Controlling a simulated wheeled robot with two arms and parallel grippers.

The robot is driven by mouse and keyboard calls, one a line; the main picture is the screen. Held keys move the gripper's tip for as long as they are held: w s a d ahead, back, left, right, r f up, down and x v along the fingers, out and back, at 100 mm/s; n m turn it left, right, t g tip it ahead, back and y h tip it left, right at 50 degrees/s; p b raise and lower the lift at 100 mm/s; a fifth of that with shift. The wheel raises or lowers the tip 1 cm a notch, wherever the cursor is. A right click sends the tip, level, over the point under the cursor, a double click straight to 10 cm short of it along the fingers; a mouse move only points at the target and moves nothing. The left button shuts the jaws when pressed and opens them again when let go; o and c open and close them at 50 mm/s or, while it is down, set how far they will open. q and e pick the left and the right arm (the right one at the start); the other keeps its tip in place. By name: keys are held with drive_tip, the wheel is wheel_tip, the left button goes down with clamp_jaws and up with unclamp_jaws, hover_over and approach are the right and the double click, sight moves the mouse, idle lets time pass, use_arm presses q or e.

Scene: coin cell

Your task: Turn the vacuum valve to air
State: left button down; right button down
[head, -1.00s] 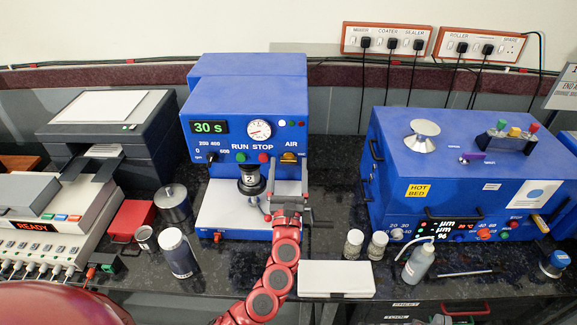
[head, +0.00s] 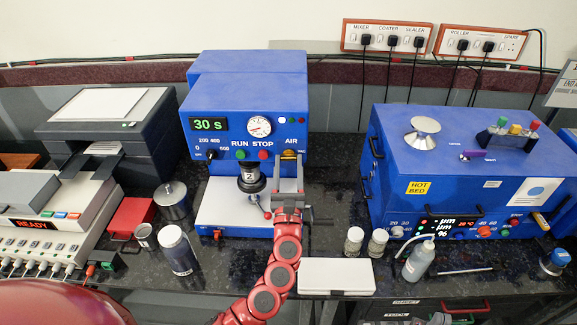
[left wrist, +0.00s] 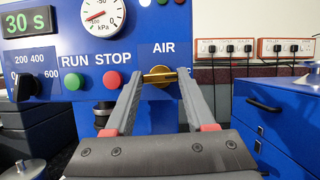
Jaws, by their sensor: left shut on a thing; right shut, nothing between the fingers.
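The vacuum valve is a brass handle (left wrist: 159,75) under the AIR label on the front of the blue machine (head: 247,92). In the left wrist view the handle lies roughly level. My left gripper (left wrist: 160,84) is shut on it, with one grey finger at each end. In the head view the gripper (head: 289,160) reaches up from below and partly hides the valve (head: 289,154). The pressure gauge (left wrist: 102,16), marked kPa, sits up and left of the valve.
The green RUN button (left wrist: 67,82) and red STOP button (left wrist: 112,80) lie left of the fingers. A black cylinder (head: 251,178) hangs over the machine's white base (head: 221,207). Two small jars (head: 354,242) and a white box (head: 336,276) stand to the right.

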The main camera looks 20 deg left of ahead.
use_arm(q)
drive_tip(key=n+y+b, duration=0.1)
drive_tip(key=n, duration=0.1)
drive_tip(key=n+g+y+b, duration=0.1)
drive_tip(key=n, duration=0.1)
drive_tip(key=n+y+b, duration=0.1)
drive_tip(key=n, duration=0.1)
drive_tip(key=shift+d+n+g+b, duration=0.25)
drive_tip(key=shift+n+g+b, duration=0.05)
drive_tip(key=shift+n+b, duration=0.1)
drive_tip(key=n+g+b, duration=0.1)
drive_tip(key=n+b, duration=0.1)
drive_tip(key=n, duration=0.1)
drive_tip(key=n+g+y+b, duration=0.1)
drive_tip(key=n, duration=0.3)
drive_tip(key=n+g+y+b, duration=0.1)
drive_tip(key=n+g+b, duration=0.1)
drive_tip(key=n, duration=0.2)
drive_tip(key=shift+r+b, duration=0.2)
drive_tip(key=shift+b, duration=0.15)
drive_tip(key=shift+r+n+g+b, duration=0.1)
drive_tip(key=shift+n+g+b, duration=0.85)
drive_tip(key=shift+n, duration=0.95)
drive_tip(key=shift+c, duration=1.2)
unclamp_jaws()
